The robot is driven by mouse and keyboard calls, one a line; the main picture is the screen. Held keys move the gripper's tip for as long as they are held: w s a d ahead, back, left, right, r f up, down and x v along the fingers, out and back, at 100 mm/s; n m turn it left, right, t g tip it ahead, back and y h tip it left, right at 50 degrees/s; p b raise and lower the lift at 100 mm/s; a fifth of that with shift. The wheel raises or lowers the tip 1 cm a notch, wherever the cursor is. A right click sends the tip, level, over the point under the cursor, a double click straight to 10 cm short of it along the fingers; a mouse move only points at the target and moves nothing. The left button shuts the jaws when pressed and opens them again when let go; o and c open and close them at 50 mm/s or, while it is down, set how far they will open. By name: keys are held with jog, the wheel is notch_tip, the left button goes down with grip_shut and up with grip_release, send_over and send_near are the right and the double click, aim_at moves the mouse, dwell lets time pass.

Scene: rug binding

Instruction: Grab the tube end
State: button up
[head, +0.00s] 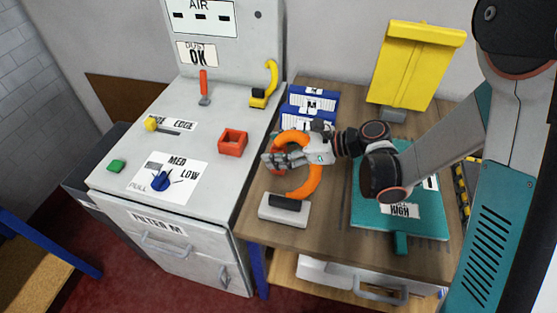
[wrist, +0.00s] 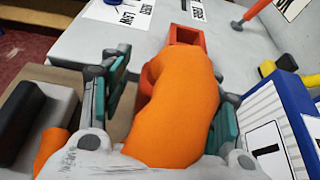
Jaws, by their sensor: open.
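The orange tube (head: 313,178) rises in a curve from a black collar on a white base (head: 284,209) at the left of the wooden table. Its upper part bends over toward the grey cabinet. My gripper (head: 272,160) is at the tube's upper part, with its fingers pointing left. In the wrist view the tube (wrist: 180,105) fills the space between the two teal finger pads (wrist: 172,98). The jaws are open, one pad on each side of it. I cannot tell whether either pad touches it. The tube's end is mostly hidden by my fingers in the head view.
A red square box (head: 233,141) and a yellow hooked tube (head: 266,84) stand on the grey cabinet (head: 207,118). Blue-and-white boxes (head: 310,103) stand just behind my gripper. A teal mat (head: 420,225) lies to the right, and a yellow panel (head: 415,65) stands behind it.

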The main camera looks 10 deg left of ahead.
jog(key=c, duration=1.2)
